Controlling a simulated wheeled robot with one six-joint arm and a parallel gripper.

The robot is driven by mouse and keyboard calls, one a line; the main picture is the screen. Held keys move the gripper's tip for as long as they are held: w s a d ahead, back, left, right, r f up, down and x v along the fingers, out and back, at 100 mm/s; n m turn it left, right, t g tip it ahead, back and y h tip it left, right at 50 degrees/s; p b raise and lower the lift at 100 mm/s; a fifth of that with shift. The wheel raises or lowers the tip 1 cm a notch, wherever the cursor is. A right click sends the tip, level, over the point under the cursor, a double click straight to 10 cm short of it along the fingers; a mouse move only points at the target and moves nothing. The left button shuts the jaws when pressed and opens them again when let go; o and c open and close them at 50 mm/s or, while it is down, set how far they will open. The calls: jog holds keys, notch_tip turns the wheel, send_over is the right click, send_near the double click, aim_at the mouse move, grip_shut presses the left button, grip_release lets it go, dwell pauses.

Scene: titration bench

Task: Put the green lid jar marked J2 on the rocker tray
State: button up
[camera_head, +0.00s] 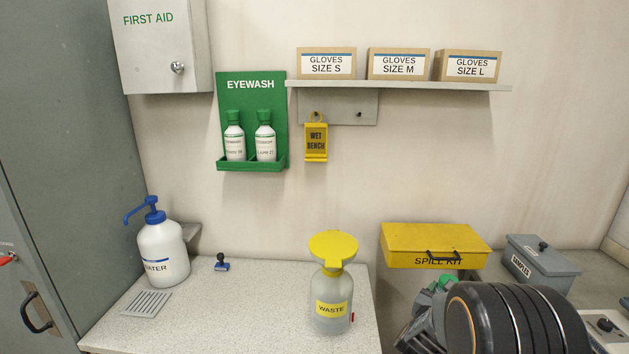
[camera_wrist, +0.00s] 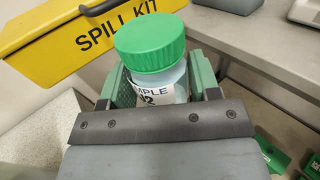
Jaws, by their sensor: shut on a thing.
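The jar (camera_wrist: 160,72) has a green screw lid and a white label reading "MPLE" above a partly hidden mark ending in 2. My gripper (camera_wrist: 160,90) is shut on it, with green finger pads on both sides of its body. The jar looks upright in the wrist view, and its lower part is hidden behind my gripper. In the head view its green lid (camera_head: 447,281) shows just past my dark wrist, in front of the spill kit. I cannot identify the rocker tray in either view.
A yellow spill kit (camera_head: 432,245) and a grey samples box (camera_head: 541,262) stand behind my arm. A grey device with a black knob (camera_head: 605,325) is at the far right. A waste bottle (camera_head: 332,300) stands on the left bench. Green items (camera_wrist: 272,155) lie low at the right.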

jog(key=s+a+n+t+y+p, duration=0.1)
jog(key=a+n+t+y+p, duration=0.5)
jog(key=a, duration=1.1)
jog(key=d+m+g+h+b, duration=0.1)
jog(key=d+b, duration=0.1)
jog(key=d, duration=0.3)
jog(key=d+m+g+h+b, duration=0.2)
jog(key=d, duration=0.3)
jog(key=w+d+m+g+h+b, duration=0.1)
jog(key=d+m+g+h+b, duration=0.1)
jog(key=d, duration=0.3)
jog(key=shift+f+b, duration=0.4)
jog(key=shift+b, duration=0.2)
jog(key=d+r+m+g+h+b, duration=0.1)
jog(key=d+m+g+h, duration=0.1)
jog(key=d, duration=0.4)
jog(key=s+d+r+m+g+h+b, duration=0.1)
jog(key=d+r+m+g+h, duration=0.1)
jog(key=d, duration=0.4)
jog(key=d+r+m+g+h+b, duration=0.1)
jog(key=d+r+m+g+h, duration=0.1)
jog(key=d, duration=0.4)
jog(key=m+g, duration=0.1)
jog(key=g, duration=0.1)
jog(key=shift+s+g, duration=0.2)
jog(key=shift+g, duration=0.1)
jog(key=shift+d, duration=0.1)
